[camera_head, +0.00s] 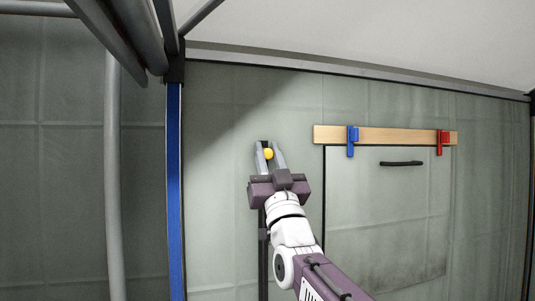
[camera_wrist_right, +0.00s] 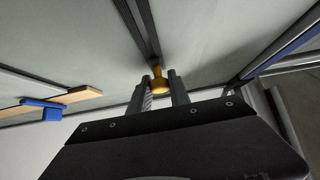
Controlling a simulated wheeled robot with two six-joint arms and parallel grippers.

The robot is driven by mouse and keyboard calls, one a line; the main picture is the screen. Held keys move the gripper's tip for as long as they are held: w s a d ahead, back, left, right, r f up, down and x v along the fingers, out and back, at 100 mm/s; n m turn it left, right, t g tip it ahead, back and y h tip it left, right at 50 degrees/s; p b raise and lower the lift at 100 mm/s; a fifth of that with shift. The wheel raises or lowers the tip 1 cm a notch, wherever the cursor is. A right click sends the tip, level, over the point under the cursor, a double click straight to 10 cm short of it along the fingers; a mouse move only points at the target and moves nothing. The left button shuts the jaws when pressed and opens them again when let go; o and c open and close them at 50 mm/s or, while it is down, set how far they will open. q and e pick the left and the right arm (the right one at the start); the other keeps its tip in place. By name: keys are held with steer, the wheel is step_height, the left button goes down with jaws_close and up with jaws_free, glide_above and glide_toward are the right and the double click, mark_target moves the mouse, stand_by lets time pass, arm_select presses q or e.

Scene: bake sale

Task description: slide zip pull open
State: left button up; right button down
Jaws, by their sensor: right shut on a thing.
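The yellow zip pull (camera_head: 268,153) sits between the fingertips of my right gripper (camera_head: 268,156), which is shut on it. In the right wrist view the pull (camera_wrist_right: 158,81) shows as a golden knob between the two fingers of my gripper (camera_wrist_right: 161,88). It sits at the end of a dark zip track (camera_wrist_right: 137,22). In the head view the dark track (camera_head: 263,255) runs straight down below my gripper, partly hidden by my wrist. My left gripper is not in view.
A wooden strip (camera_head: 385,135) with a blue clip (camera_head: 352,140) and a red clip (camera_head: 443,142) is on the wall panel to the right. Below it is a flap outline with a black handle (camera_head: 402,163). A blue post (camera_head: 175,190) stands left of my gripper.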

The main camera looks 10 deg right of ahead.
stand_by(0.8)
step_height(320, 180, down, 36)
steer(key=b, duration=3.9)
steer(key=shift+f, duration=0.15)
steer(key=c, duration=1.3)
jaws_free()
steer(key=shift+o, duration=0.2)
steer(key=shift+s, duration=0.1)
